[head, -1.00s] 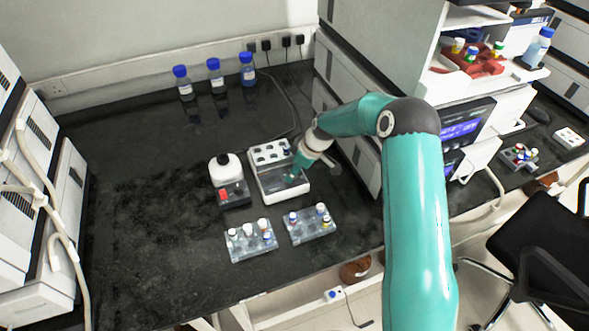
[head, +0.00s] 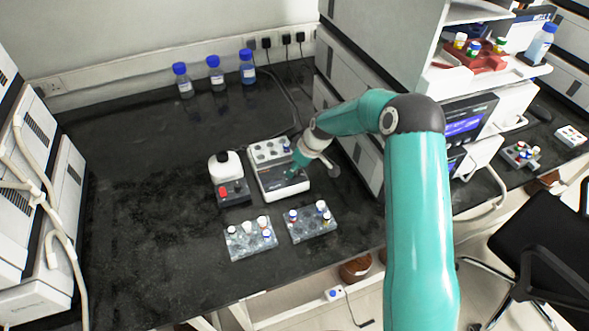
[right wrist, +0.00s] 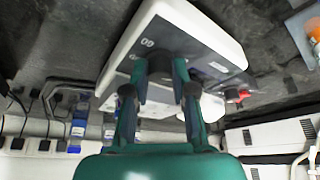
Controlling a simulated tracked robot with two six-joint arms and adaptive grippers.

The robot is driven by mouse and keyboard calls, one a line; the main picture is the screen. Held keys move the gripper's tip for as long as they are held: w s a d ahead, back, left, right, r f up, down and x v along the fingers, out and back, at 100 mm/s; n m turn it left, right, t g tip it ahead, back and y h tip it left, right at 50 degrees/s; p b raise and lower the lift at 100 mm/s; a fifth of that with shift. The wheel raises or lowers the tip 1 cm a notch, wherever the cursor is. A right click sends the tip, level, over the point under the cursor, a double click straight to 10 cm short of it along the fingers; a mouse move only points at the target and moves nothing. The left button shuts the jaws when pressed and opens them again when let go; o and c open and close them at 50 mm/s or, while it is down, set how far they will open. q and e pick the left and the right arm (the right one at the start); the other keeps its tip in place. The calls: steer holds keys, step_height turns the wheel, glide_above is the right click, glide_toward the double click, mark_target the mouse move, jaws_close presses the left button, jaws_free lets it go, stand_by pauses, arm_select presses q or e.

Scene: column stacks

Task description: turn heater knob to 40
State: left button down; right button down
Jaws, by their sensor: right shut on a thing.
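The heater (head: 268,187) is a white block with a row of wells at its back and a dark sloped front panel. In the right wrist view the heater (right wrist: 205,35) fills the upper middle, upside down, with pale figures on its panel. My right gripper (head: 292,173) is at the right part of that panel. In the right wrist view my right gripper (right wrist: 162,72) has its fingers on either side of the dark heater knob (right wrist: 160,66) and is shut on it. The fingers partly hide the knob, and I cannot read its setting. My left gripper is not in view.
A small device with a red knob (head: 224,190) stands left of the heater. Two clear vial racks (head: 250,241) (head: 312,224) lie in front. Blue-capped bottles (head: 216,74) stand at the back wall. The bench's left part is clear.

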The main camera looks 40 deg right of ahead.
steer(key=m+h+b, duration=0.1)
steer(key=m+b, duration=0.3)
steer(key=b, duration=0.1)
steer(key=m+h+b, duration=0.2)
steer(key=m+b, duration=0.1)
steer(key=b, duration=0.3)
steer(key=m+h+b, duration=0.1)
steer(key=m+b, duration=0.3)
steer(key=b, duration=0.2)
steer(key=shift+w+a+f+m, duration=0.1)
steer(key=shift+a+f+m, duration=0.15)
steer(key=shift+a+m, duration=0.05)
steer(key=shift+r+m+g+h+b, duration=0.15)
steer(key=shift+m+g+h+b, duration=0.25)
steer(key=shift+m+b, duration=0.45)
steer(key=shift+m+h, duration=0.3)
steer(key=shift+m, duration=0.65)
steer(key=m+g, duration=0.1)
steer(key=m, duration=0.1)
steer(key=shift+w+r+m+h, duration=0.1)
steer(key=shift+r+m+h, duration=0.05)
steer(key=shift+m+h, duration=0.2)
steer(key=m+g+p, duration=0.1)
steer(key=m, duration=0.3)
steer(key=shift+w+g, duration=0.1)
steer(key=shift+g, duration=0.3)
steer(key=shift+m, duration=0.35)
steer(key=c, duration=0.9)
jaws_free()
steer(key=shift+c, duration=0.2)
